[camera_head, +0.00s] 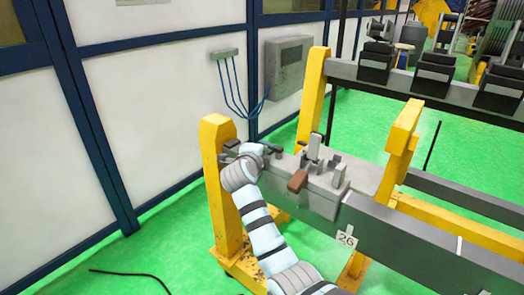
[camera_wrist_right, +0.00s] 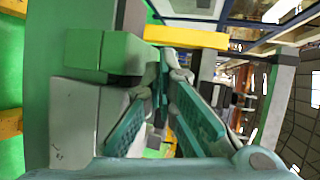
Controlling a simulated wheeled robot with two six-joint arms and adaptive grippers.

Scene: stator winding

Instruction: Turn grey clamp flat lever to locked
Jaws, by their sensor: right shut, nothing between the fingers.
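A grey clamp assembly (camera_head: 325,180) sits on top of the grey beam in the head view. It has an upright light-grey piece (camera_head: 314,150) and a brown block-like handle (camera_head: 298,181) on its near side. I cannot tell which part is the flat lever or whether it is locked. My right gripper (camera_head: 273,149) is at the beam's left end, left of the clamp; its fingers are small and partly hidden there. My left gripper is not in view.
A yellow post (camera_head: 222,190) stands at the beam's left end, close to my right arm. Another yellow post (camera_head: 402,140) rises right of the clamp. A second beam (camera_head: 400,78) with dark blocks runs behind. The green floor (camera_head: 160,250) at left is mostly clear.

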